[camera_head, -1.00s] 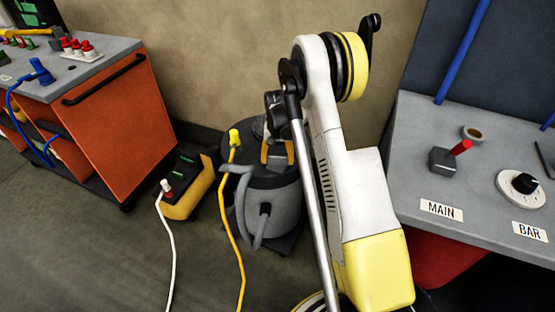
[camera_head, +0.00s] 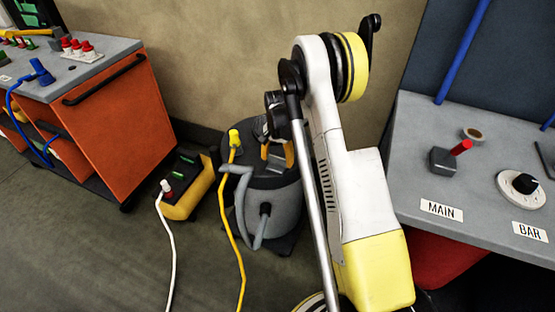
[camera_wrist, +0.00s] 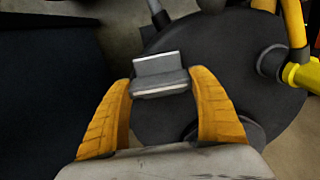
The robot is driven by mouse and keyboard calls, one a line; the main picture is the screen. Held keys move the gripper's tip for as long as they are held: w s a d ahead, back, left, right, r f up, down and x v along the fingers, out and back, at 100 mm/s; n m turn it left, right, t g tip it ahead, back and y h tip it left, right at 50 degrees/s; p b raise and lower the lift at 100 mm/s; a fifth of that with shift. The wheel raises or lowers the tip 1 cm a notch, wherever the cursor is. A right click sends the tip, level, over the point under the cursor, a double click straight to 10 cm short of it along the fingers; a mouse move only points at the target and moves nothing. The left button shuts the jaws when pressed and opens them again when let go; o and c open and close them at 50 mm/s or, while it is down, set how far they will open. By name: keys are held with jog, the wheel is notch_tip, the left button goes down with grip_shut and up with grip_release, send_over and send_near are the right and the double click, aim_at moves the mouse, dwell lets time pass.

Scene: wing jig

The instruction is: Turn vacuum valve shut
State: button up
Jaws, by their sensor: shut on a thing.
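The vacuum (camera_head: 283,208) is a dark grey canister with a round black lid, standing on the floor behind my arm in the head view. In the wrist view its lid (camera_wrist: 232,62) lies below my gripper. My gripper (camera_wrist: 160,80) has orange fingers, one at each end of a grey block-shaped handle (camera_wrist: 160,74) above the lid, and is shut on it. I take this handle for the vacuum valve.
At right, a grey bench (camera_head: 415,150) holds a red lever (camera_head: 461,147) and a dial (camera_head: 524,184).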

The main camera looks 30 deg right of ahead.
jog(key=o, duration=1.2)
notch_tip(320, 180, up, 12)
notch_tip(320, 180, up, 9)
jog(key=n+t, duration=0.1)
jog(key=n, duration=0.1)
send_over(277, 157)
jog(key=s+a, duration=0.4)
jog(key=a, duration=0.1)
jog(key=s+a+r+n+t, duration=0.2)
jog(key=s+a+r+n, duration=0.1)
jog(key=s+a+r, duration=0.3)
jog(key=s+a+r+n+t, duration=0.1)
jog(key=s+a+n+t, duration=0.1)
jog(key=s, duration=0.6)
jog(key=s+a+n+t, duration=0.2)
jog(key=s+a+n, duration=0.1)
jog(key=s, duration=0.6)
jog(key=shift+a+r+n, duration=0.3)
jog(key=shift+a+r, duration=0.1)
jog(key=shift+a, duration=0.35)
